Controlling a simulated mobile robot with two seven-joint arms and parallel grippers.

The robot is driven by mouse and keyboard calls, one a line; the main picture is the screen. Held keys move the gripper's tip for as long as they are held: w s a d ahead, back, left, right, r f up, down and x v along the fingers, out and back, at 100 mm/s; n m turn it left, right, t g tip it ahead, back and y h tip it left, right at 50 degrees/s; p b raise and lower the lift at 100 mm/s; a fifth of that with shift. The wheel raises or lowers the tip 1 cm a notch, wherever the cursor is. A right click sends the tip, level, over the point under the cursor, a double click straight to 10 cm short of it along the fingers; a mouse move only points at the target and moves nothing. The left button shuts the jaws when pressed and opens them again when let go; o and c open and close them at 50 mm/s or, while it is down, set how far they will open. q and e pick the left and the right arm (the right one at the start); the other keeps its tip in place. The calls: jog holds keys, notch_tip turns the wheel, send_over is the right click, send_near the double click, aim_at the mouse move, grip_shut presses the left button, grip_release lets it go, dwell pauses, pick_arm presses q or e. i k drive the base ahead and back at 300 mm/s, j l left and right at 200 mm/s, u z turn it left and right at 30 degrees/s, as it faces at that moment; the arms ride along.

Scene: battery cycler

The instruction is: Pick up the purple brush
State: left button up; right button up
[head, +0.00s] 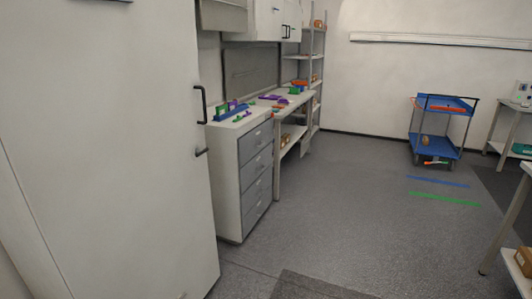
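Small purple items lie on the workbench along the left wall in the head view. A long purple item (270,98) lies flat on the bench top, and a smaller purple piece (232,104) stands among blue and green items on the drawer cabinet. They are too small and far for me to tell which one is the brush. Neither of my grippers is in view.
A tall white cabinet (100,150) fills the left foreground. A drawer cabinet (228,180) and shelf rack (312,70) stand beyond it. A blue cart (440,106) stands at the back right. A table (515,225) edges in at right. The middle floor is clear.

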aim_at(284, 102)
jog(key=i+j+z, duration=0.15)
jog(key=i, duration=1.45)
jog(key=i+j+z, duration=0.1)
jog(key=i+z, duration=0.15)
jog(key=i, duration=1.3)
jog(key=i+j, duration=0.25)
jog(key=i, duration=0.15)
jog(key=i+j, duration=0.2)
jog(key=i, duration=0.2)
jog(key=i+j+u, duration=0.1)
jog(key=i+j, duration=0.15)
jog(key=i, duration=0.1)
